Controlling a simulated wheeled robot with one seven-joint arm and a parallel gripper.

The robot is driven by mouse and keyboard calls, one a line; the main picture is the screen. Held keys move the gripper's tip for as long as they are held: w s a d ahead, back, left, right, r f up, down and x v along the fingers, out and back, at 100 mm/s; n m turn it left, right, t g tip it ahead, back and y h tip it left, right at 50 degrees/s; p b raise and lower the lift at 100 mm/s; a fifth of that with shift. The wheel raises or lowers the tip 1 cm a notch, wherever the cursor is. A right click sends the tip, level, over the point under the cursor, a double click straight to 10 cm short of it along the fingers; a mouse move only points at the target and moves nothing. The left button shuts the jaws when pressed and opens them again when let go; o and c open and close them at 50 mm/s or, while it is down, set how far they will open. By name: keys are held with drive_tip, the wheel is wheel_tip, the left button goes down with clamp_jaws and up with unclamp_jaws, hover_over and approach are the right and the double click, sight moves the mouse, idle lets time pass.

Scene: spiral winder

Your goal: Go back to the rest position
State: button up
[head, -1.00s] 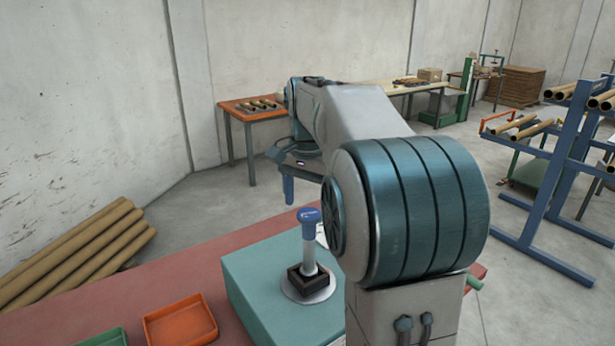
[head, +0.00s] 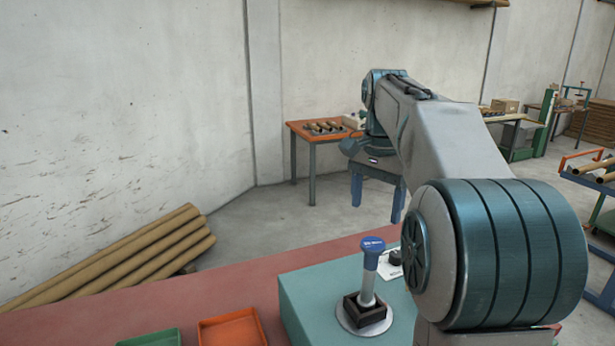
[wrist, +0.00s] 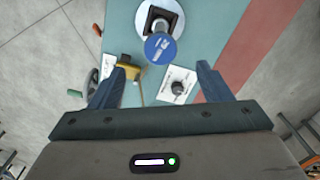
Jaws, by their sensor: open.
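My gripper (head: 377,192) hangs in the air above and behind the teal box top, its two blue fingers apart and empty. In the wrist view my gripper (wrist: 160,85) also shows open, with nothing between the fingertips but the surface far below. A blue-capped tool with a pale shaft (head: 370,268) stands upright in a dark square holder (head: 364,309) on a round light plate. In the wrist view its blue cap (wrist: 160,47) lies ahead of the fingers, clear of them.
The teal box (head: 310,295) stands on a red bench (head: 245,282). An orange tray (head: 232,330) and a green tray (head: 150,338) lie at the front. Brown tubes (head: 130,258) are stacked by the wall.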

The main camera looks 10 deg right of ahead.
drive_tip(key=s+a+f+n+t, duration=0.1)
drive_tip(key=s+a+f+n, duration=0.4)
drive_tip(key=s+f, duration=0.3)
drive_tip(key=s+a+f+n+t, duration=0.2)
drive_tip(key=s+a+f+n, duration=0.2)
drive_tip(key=s+f, duration=0.5)
drive_tip(key=s+n, duration=0.2)
drive_tip(key=s, duration=0.1)
drive_tip(key=shift+a, duration=0.35)
drive_tip(key=shift+f, duration=0.1)
drive_tip(key=shift+c, duration=0.3)
